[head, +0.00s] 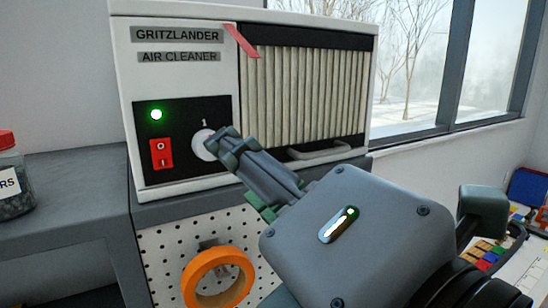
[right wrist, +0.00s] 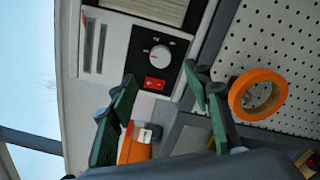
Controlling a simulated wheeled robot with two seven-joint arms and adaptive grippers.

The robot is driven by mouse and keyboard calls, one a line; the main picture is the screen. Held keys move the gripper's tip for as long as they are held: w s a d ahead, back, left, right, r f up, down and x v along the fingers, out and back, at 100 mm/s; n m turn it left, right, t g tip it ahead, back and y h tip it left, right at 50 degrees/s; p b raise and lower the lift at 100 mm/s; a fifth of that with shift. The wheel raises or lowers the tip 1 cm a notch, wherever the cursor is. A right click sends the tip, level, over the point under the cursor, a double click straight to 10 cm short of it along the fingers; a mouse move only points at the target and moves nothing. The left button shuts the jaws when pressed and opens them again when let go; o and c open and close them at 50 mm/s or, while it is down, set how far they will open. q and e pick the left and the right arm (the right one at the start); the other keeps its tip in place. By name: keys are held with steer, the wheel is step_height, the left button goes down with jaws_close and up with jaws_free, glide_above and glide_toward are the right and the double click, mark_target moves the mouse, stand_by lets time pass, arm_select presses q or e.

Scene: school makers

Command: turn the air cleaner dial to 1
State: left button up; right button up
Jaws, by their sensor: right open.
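The air cleaner (head: 190,90) is a white box with a black control panel. Its round white dial (head: 204,146) sits on that panel, with a "1" mark visible above it. The dial also shows in the right wrist view (right wrist: 160,53), beyond the fingertips. Where its pointer is set is too small to tell. My right gripper (head: 229,143) is open and empty, its fingertips close in front of the dial's right side. In the right wrist view its two fingers (right wrist: 161,77) stand apart on either side of the panel. My left gripper is in neither view.
A red rocker switch (head: 161,153) and a lit green lamp (head: 157,114) are left of the dial. An orange tape roll (head: 191,285) hangs on the pegboard (head: 165,240) below. A red-lidded jar (head: 12,180) stands at far left. A red ribbon (head: 241,41) hangs on the grille.

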steer(key=shift+v, duration=1.1)
